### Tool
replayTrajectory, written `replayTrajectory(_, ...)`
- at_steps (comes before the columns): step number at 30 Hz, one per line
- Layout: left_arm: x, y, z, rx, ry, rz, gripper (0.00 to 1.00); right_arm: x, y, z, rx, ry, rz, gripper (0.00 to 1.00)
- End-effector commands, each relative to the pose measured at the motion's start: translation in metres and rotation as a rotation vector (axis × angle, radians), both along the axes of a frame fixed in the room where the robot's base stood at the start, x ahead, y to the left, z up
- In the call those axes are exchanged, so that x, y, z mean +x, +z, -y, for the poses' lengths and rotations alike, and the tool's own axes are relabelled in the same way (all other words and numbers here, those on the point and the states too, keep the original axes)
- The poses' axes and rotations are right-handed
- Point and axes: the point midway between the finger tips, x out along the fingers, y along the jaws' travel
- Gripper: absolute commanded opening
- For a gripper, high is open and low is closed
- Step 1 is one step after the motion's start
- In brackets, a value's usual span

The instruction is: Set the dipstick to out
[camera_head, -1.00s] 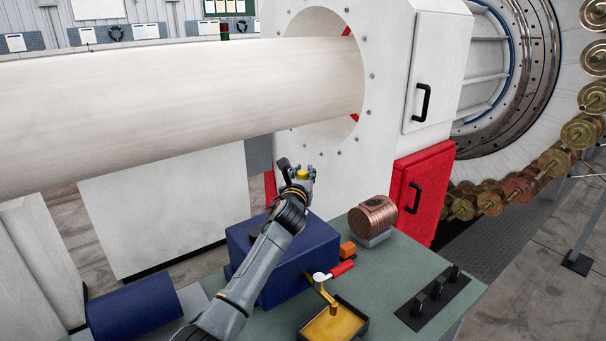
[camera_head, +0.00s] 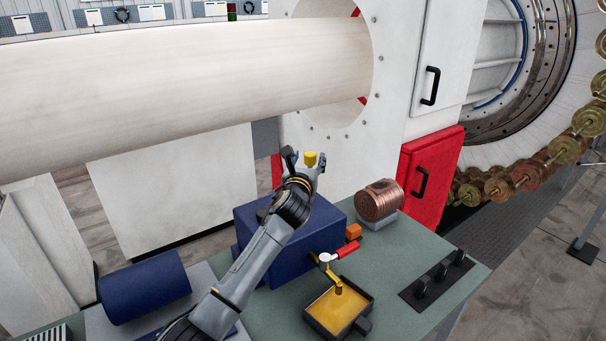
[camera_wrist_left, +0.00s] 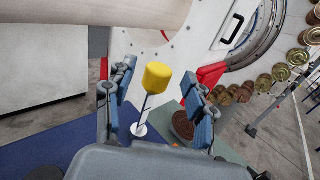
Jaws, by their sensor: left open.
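The dipstick has a yellow cap (camera_head: 310,159) that shows between the fingers of my left gripper (camera_head: 305,161) in the head view. In the left wrist view the yellow cap (camera_wrist_left: 157,77) sits on a thin dark rod that runs down to a white round base (camera_wrist_left: 139,129) on the blue box. My left gripper (camera_wrist_left: 160,105) is open, one finger on each side of the dipstick, with gaps to both. The cap is beyond the fingertips or near their level. The blue box (camera_head: 330,215) is partly hidden by my left arm. My right gripper is not in view.
A large pale roll (camera_head: 180,95) spans behind the gripper.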

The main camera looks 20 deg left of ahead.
Motion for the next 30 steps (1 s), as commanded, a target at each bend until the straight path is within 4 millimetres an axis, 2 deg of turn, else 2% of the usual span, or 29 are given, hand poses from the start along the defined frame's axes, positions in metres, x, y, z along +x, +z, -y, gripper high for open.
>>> replayTrajectory(9, -0.052, 0.000, 0.007, 0.002, -0.003, 0.001, 0.55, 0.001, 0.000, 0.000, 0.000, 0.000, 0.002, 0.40)
replayTrajectory(15, -0.075, 0.000, 0.010, 0.001, -0.002, 0.001, 0.55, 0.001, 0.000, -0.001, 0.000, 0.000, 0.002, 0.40)
replayTrajectory(21, -0.084, 0.000, 0.011, 0.001, -0.002, 0.001, 0.55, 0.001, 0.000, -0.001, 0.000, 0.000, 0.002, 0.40)
replayTrajectory(30, -0.084, 0.000, 0.011, 0.001, -0.001, 0.001, 0.55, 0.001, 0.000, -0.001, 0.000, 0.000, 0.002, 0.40)
